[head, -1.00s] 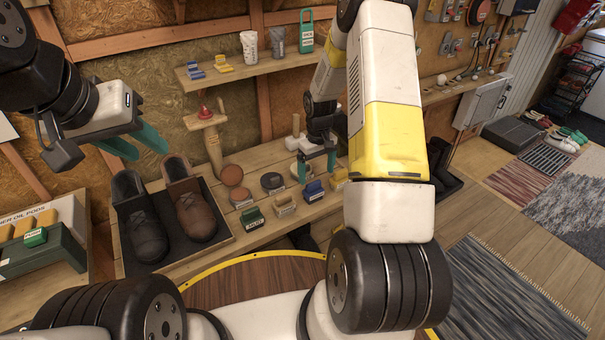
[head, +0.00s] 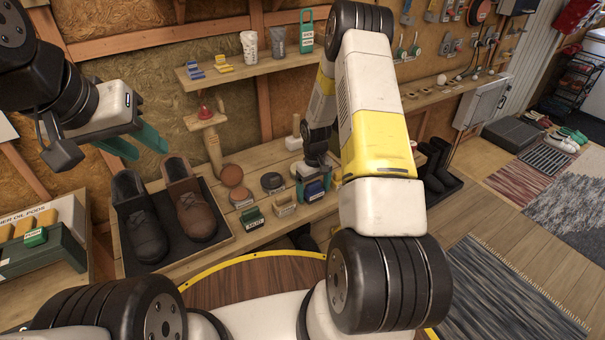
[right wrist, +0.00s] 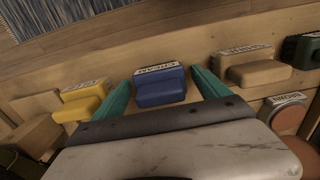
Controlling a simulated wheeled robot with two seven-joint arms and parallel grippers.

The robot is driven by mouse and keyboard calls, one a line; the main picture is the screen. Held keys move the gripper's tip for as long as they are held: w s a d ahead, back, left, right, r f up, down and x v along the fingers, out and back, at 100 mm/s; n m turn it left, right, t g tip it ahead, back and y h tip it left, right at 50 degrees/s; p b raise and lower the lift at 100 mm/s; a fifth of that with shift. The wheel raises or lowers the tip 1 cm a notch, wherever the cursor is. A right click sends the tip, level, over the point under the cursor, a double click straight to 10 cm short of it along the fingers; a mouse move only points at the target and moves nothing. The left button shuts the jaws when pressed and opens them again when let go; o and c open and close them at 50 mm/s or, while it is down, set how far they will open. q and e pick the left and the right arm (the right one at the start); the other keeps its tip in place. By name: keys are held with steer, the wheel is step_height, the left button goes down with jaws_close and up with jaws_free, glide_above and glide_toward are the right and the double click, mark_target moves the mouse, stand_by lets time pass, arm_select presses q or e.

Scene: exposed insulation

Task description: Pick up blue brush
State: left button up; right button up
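The blue brush (head: 314,191) lies on the wooden bench in the head view; the right wrist view shows it too (right wrist: 161,88), with a white label along its top edge. My right gripper (head: 313,185) is low over it and open, with one teal finger on either side of the brush. In the right wrist view the fingers of the right gripper (right wrist: 163,91) stand beside the brush, with a narrow gap on its right; contact on the left is unclear. My left gripper (head: 135,143) is open and empty above the shoes at left.
A tan brush (head: 285,206) and a green brush (head: 252,217) lie left of the blue one. A yellow brush (right wrist: 84,102) is on its other side. Round tins (head: 272,182) sit behind. Shoes stand in a black tray (head: 220,224). A shelf (head: 245,69) hangs above.

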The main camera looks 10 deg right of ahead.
mark_target(314, 182)
steer(key=c, duration=1.3)
steer(key=shift+c, duration=0.2)
steer(key=shift+r, duration=0.1)
steer(key=shift+r, duration=0.45)
step_height(314, 182, up, 2)
steer(key=shift+w+r, duration=0.1)
steer(key=shift+s+a+r, duration=0.15)
steer(key=shift+s, duration=0.25)
steer(key=shift+s+a+r, duration=0.1)
steer(key=shift+s+a, duration=0.05)
steer(key=shift+s, duration=0.2)
steer(key=s+a, duration=0.2)
steer(key=s, duration=0.5)
steer(key=s+a+r, duration=0.1)
steer(key=s+a, duration=0.2)
steer(key=s, duration=0.3)
steer(key=shift+s+r, duration=0.15)
steer(key=shift+s, duration=0.2)
